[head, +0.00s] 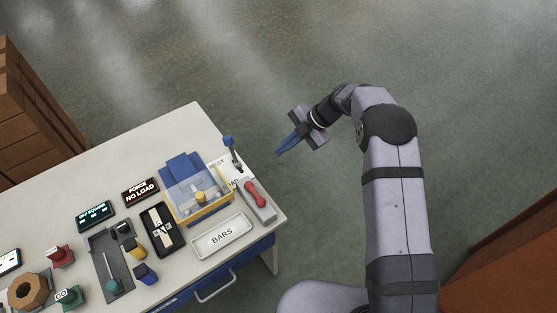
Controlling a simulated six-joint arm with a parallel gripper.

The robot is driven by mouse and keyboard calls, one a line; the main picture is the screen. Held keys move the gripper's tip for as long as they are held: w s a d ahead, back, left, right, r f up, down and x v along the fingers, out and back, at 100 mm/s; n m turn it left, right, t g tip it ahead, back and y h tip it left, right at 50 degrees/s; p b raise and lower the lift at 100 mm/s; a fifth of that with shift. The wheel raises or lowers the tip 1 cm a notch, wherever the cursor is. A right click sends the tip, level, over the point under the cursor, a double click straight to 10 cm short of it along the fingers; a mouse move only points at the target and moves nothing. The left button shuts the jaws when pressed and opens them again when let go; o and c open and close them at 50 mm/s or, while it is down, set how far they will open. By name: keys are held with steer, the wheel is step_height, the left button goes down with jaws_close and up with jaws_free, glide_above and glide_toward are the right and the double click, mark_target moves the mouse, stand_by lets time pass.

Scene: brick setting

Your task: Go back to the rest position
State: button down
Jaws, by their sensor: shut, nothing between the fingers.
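My gripper (290,143) is at the upper middle of the head view, off the right end of the bench, with bare floor below it. Its blue fingers are shut with nothing between them and point down and left toward the bench. It touches nothing.
The white bench (130,177) fills the lower left. Near its right end are a clear-covered yellow and blue fixture (203,207), a BARS tray (222,236), a red-handled tool (257,195) and an upright blue-topped lever (230,147). Brown boxes (30,120) stand far left. Floor above the bench is clear.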

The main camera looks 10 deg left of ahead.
steer(key=shift+w+d+r, duration=0.1)
steer(key=shift+w+r, duration=0.05)
steer(key=shift+r, duration=0.15)
stand_by(0.4)
